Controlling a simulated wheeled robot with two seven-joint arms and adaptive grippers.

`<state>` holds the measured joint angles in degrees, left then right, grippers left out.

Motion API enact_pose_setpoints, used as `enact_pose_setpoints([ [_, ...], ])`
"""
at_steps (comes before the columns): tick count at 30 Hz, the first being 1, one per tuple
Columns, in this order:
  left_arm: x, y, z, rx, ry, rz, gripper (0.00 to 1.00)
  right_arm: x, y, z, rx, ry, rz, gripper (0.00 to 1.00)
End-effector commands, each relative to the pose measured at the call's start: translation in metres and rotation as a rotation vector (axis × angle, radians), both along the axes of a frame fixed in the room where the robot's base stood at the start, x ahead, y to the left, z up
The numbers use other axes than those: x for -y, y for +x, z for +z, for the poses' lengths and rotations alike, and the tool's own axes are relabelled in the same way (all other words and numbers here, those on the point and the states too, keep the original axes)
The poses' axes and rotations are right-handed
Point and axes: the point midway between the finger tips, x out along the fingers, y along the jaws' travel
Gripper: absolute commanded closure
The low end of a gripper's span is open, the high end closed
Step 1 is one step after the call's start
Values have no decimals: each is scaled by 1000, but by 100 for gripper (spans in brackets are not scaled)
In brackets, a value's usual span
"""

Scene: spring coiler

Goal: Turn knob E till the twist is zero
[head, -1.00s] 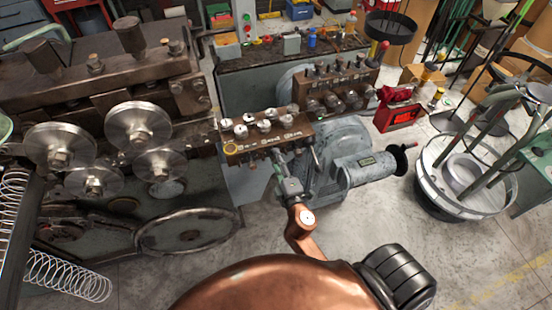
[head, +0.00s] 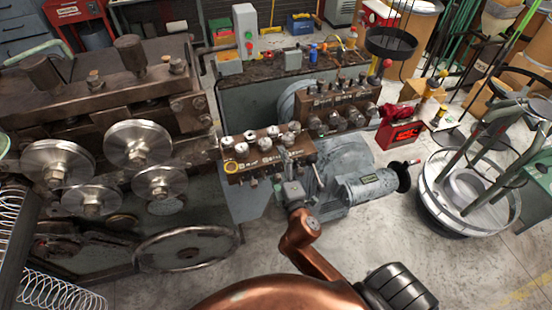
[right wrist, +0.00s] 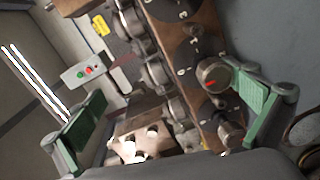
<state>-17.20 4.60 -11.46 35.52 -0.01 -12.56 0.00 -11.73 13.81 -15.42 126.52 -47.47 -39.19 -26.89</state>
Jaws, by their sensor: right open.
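A brown panel (head: 240,172) with several pale round knobs on top stands in the middle of the head view. Its lettering is too small to read, so I cannot tell which knob is E. My right gripper (head: 297,160) is at the panel's front right side in the head view. In the right wrist view my right gripper (right wrist: 172,112) is open, its two green pads wide apart. A silver knob (right wrist: 213,72) with a red mark lies ahead, close to the right pad; nothing is held. My left gripper is not in view.
A red box (head: 400,134) with a lit red readout, digits unreadable, stands right of the panel. A large machine with steel rollers (head: 138,144) fills the left. A grey motor (head: 368,186) is right of my gripper. A round reel (head: 470,185) stands on the floor.

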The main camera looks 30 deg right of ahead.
Motion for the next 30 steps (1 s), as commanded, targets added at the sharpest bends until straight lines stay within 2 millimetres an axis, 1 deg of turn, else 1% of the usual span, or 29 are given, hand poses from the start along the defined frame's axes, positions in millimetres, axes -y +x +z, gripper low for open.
enact_pose_setpoints([
  [1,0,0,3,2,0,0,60,-3,-2,42,70,-18,10,19],
  [3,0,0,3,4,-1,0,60,-2,-4,47,71,-17,9,19],
  [7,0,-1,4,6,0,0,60,0,-7,51,71,-16,6,19],
  [11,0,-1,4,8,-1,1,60,0,-8,52,72,-17,6,19],
  [12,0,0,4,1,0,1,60,4,-10,16,5,-9,-2,19],
  [15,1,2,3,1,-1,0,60,3,-12,16,4,-9,-2,28],
  [17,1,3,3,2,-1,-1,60,3,-15,15,4,-8,-2,31],
  [23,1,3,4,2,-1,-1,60,-1,-25,15,2,-9,-2,33],
  [25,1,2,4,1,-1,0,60,-2,-27,14,1,-9,-2,35],
  [28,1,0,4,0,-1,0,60,-4,-32,13,-1,-7,-2,34],
  [30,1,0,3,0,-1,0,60,-5,-35,12,-3,-8,-1,36],
])
